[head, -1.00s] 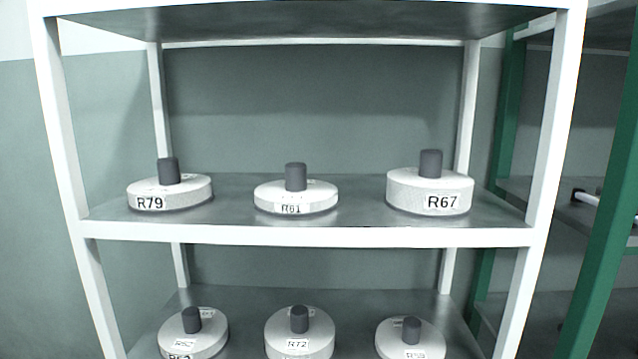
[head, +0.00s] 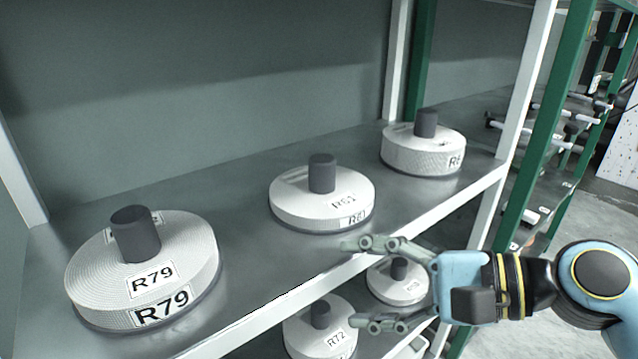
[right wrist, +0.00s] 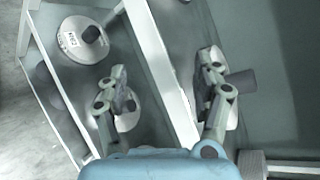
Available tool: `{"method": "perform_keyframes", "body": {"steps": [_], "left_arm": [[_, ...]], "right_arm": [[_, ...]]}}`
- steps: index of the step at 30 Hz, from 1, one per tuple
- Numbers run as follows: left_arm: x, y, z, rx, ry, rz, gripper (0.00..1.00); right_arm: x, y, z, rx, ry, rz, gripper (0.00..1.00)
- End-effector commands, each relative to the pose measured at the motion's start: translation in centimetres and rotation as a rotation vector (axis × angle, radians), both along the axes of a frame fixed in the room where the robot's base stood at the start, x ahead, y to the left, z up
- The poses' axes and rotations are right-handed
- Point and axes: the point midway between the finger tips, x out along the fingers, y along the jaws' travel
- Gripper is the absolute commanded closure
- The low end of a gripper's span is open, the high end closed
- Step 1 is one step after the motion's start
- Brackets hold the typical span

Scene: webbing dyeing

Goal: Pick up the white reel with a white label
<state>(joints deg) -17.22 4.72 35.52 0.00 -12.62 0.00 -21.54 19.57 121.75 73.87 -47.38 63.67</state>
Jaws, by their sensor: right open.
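Several white reels with white labels and dark grey cores stand on a shelf rack. On the upper shelf (head: 240,255) are R79 (head: 90,265) at the left, R61 (head: 290,205) in the middle, and a reel (head: 400,150) at the far right with its label partly cut off from view. My right gripper (head: 362,284) is open and empty, in front of the shelf's front edge, nearest R61 and apart from it. In the right wrist view its open fingers (right wrist: 168,85) straddle the white shelf edge. My left gripper is not in view.
Lower-shelf reels, R72 (head: 310,335) and another (head: 385,285), sit below the edge, partly behind my right gripper. The white front rail (head: 300,290) and white right post (head: 525,85) bound the shelf. A green-framed rack (head: 545,130) stands at the right.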

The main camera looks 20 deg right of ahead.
Motion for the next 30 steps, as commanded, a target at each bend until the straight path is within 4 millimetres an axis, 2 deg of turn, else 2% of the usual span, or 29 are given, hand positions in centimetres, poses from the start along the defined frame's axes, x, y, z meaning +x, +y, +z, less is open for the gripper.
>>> {"method": "perform_keyframes", "body": {"steps": [5,9,12,15,22,30], "left_arm": [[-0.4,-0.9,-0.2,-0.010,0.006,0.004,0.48],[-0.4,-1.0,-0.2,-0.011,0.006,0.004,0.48],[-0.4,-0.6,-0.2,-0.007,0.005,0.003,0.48],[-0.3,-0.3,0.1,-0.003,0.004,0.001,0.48],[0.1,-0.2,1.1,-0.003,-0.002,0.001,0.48],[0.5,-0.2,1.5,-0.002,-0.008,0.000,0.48]], "right_arm": [[3.4,-2.1,2.3,0.358,0.159,-0.168,0.32],[6.0,-4.6,3.8,0.649,0.297,-0.295,0.32],[7.5,-6.4,4.5,0.817,0.379,-0.366,0.32],[8.6,-7.2,4.9,0.910,0.420,-0.403,0.32],[11.9,-5.3,5.2,0.936,0.430,-0.411,0.32],[14.0,-3.8,5.1,0.931,0.431,-0.409,0.32]]}}
